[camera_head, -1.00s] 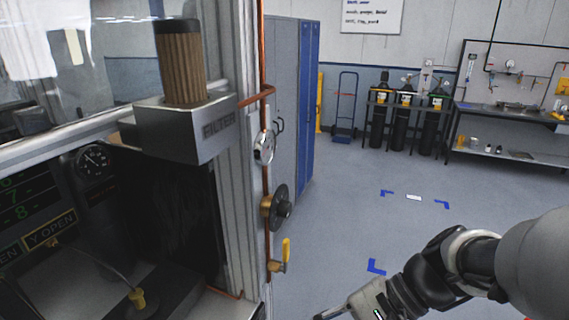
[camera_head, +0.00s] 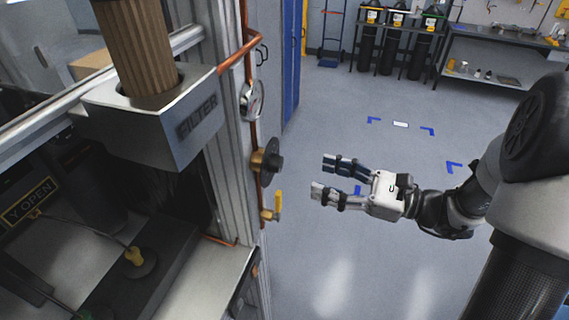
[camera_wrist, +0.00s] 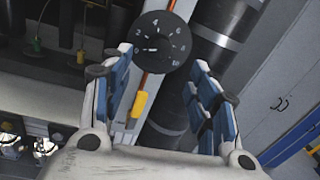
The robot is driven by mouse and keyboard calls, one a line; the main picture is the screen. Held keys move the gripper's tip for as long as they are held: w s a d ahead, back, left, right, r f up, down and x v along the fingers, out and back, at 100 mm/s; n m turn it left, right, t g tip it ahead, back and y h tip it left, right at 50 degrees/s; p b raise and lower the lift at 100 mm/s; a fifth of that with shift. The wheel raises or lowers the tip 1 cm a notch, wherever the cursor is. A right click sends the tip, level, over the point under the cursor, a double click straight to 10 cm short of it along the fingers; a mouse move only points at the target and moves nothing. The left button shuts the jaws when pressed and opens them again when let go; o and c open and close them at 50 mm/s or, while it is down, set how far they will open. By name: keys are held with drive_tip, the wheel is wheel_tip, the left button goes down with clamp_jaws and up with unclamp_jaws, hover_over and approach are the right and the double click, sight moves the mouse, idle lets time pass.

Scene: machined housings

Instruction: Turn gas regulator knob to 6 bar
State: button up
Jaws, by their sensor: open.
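The regulator knob (camera_head: 273,164) is a dark round disc on a brass body, on the copper pipe along the cabinet's right post. In the wrist view the knob (camera_wrist: 163,42) faces me, with white numbers around its face; I cannot tell its setting. A round gauge (camera_head: 252,100) sits above it, its reading too small to make out. My gripper (camera_head: 323,176) is open and empty, to the right of the knob and apart from it, fingers pointing at it. In the wrist view the knob appears between and beyond the fingertips.
A yellow-handled valve (camera_head: 278,203) sits on the pipe just below the knob; its handle (camera_wrist: 139,104) shows between the fingers. A filter block (camera_head: 160,125) juts out at left. Blue lockers (camera_head: 291,70) stand behind. The floor right of the pipe is clear.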

sight(281, 165)
drive_tip(key=x, duration=1)
drive_tip(key=shift+w+a, duration=0.1)
drive_tip(key=shift+a, duration=0.05)
drive_tip(key=c, duration=1.1)
